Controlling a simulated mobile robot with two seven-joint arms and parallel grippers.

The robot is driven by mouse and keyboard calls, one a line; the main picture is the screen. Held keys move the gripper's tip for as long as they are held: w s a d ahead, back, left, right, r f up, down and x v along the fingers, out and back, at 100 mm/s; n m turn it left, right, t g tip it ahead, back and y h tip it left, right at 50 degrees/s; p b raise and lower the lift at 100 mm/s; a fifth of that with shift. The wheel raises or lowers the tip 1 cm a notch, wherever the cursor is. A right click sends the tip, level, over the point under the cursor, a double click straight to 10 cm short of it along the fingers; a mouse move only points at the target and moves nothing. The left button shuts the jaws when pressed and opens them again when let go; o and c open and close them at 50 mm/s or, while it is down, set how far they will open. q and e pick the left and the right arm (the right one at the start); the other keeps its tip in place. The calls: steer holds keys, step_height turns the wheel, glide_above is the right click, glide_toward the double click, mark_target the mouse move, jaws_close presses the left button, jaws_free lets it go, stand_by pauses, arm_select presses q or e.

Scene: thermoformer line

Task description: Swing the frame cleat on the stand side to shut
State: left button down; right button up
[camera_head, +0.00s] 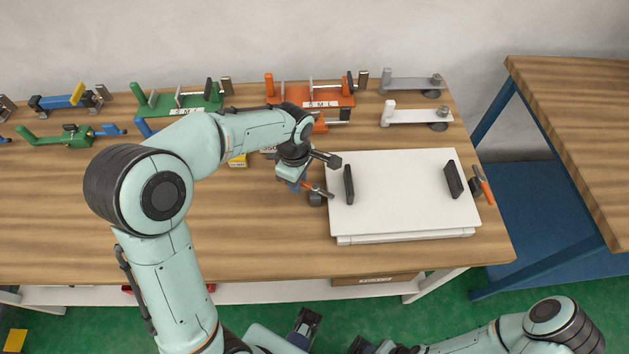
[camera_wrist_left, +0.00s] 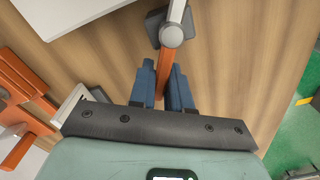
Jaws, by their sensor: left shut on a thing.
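A flat white frame (camera_head: 400,205) with two black grips lies on the wooden table. A cleat with an orange handle (camera_head: 316,189) is at its left edge, and a second orange-handled cleat (camera_head: 484,186) is at its right edge. My left gripper (camera_head: 300,184) is at the left cleat. In the left wrist view its blue fingers (camera_wrist_left: 164,88) are shut on the orange handle (camera_wrist_left: 166,68), which runs from a grey round pivot (camera_wrist_left: 171,36). A pale bar (camera_wrist_left: 177,10) goes on from the pivot toward the white frame. I cannot make out my right gripper.
Several clamp fixtures, green (camera_head: 180,103), orange (camera_head: 310,95) and white (camera_head: 415,116), stand along the back of the table. Another wooden table (camera_head: 580,120) stands at the right. The table's front left is clear.

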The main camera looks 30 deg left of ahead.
arm_select(q)
steer(key=s+n, duration=0.1)
steer(key=n, duration=0.1)
steer(key=shift+s+d+n, duration=0.15)
steer(key=shift+s+n, duration=0.05)
steer(key=shift+n, duration=0.2)
steer(key=shift+s+d+n+b, duration=0.2)
steer(key=shift+s+n+b, duration=0.25)
steer(key=shift+n, duration=0.75)
steer(key=c, duration=1)
jaws_free()
step_height(320, 180, up, 14)
steer(key=p, duration=0.2)
steer(key=shift+f, duration=0.25)
